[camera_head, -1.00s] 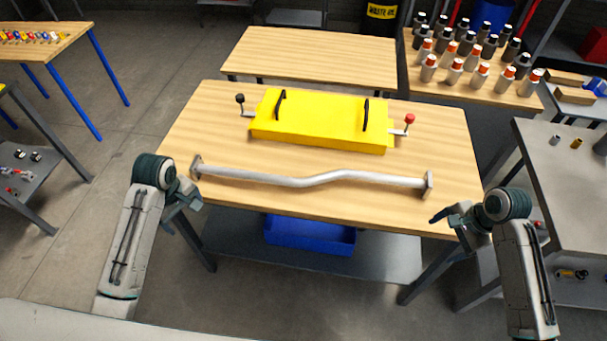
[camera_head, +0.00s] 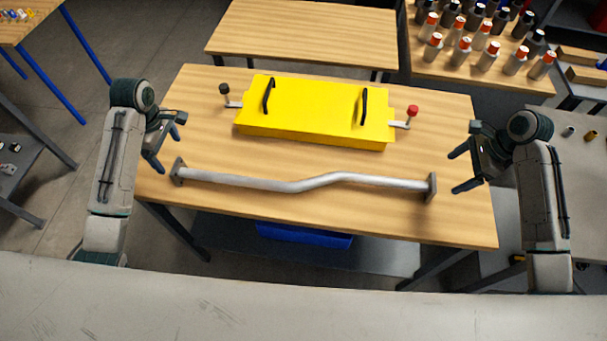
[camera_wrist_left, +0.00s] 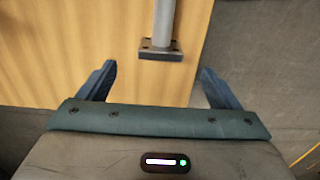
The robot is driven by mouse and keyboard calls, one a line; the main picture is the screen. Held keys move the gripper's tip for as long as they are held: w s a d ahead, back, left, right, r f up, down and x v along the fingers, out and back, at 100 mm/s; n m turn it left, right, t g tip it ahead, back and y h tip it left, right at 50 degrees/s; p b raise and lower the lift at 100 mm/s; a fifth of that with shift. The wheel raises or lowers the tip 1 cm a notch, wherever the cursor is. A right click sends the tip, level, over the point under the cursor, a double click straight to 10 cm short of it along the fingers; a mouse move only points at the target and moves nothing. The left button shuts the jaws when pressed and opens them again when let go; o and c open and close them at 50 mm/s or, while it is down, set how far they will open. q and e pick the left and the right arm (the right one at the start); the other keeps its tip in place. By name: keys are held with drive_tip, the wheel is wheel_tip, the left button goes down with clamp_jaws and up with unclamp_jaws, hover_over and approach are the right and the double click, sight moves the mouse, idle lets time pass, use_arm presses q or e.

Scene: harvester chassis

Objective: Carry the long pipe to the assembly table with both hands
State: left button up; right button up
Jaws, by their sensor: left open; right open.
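The long pipe (camera_head: 300,184) is a grey metal tube with a bend in the middle and a square flange at each end. It lies across the front part of a wooden table (camera_head: 330,222). My left gripper (camera_head: 168,142) is open and empty, just above and left of the pipe's left flange. In the left wrist view the flanged pipe end (camera_wrist_left: 160,48) lies ahead, between the two spread fingers (camera_wrist_left: 158,85). My right gripper (camera_head: 457,172) is open and empty, to the right of the pipe's right flange and apart from it.
A yellow fixture (camera_head: 310,112) with black handles and side clamps sits behind the pipe on the same table. A bare wooden table (camera_head: 305,35) stands behind. Several bottles (camera_head: 490,55) stand at the back right. A blue bin (camera_head: 305,237) is below the table.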

sight(179, 169)
use_arm(q)
drive_tip(key=shift+s+r, duration=0.1)
drive_tip(key=shift+s, duration=0.05)
wheel_tip(179, 169, down, 11)
use_arm(e)
drive_tip(key=x, duration=1.1)
drive_tip(key=shift+d, duration=0.1)
drive_tip(key=shift+s, duration=0.1)
use_arm(q)
drive_tip(key=shift+c, duration=1)
use_arm(e)
drive_tip(key=shift+c, duration=1)
use_arm(q)
clamp_jaws()
use_arm(e)
clamp_jaws()
use_arm(q)
drive_tip(key=shift+r, duration=0.15)
use_arm(e)
drive_tip(key=shift+r, duration=0.15)
